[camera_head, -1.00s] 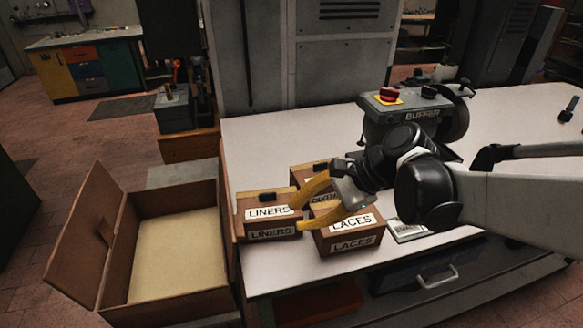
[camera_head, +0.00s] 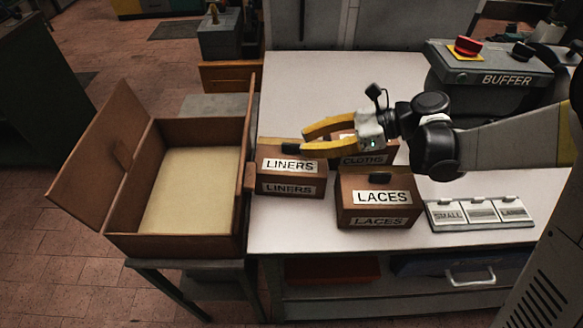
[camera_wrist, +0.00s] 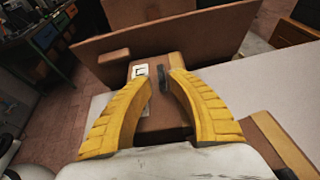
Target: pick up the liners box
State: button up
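The liners box (camera_head: 291,179) is a brown box with white LINERS labels. It stands at the table's left edge, with a black handle (camera_head: 293,147) on its lid. My gripper (camera_head: 291,140) has two yellow fingers that are apart and reach over the top of this box from the right. In the wrist view my gripper (camera_wrist: 159,76) is open, with the black handle (camera_wrist: 163,79) between or just below its fingertips. I cannot tell whether the fingers touch it. The lid of the liners box (camera_wrist: 155,120) shows between the fingers, with part of its label to the left.
The laces box (camera_head: 378,205) stands to the right, and the cloths box (camera_head: 378,158) is behind, partly hidden by my gripper. An open wooden crate (camera_head: 180,243) stands left of the table. Size plates (camera_head: 480,213) and a buffer machine (camera_head: 490,75) are at the right.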

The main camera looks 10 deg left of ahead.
aim_at(297, 144)
jog(key=b+x, duration=0.1)
jog(key=x, duration=0.3)
jog(key=shift+a+f+b, duration=0.15)
jog(key=shift+f+b, duration=0.05)
jog(key=shift+b, duration=0.1)
jog(key=shift+w+r, duration=0.1)
grip_shut()
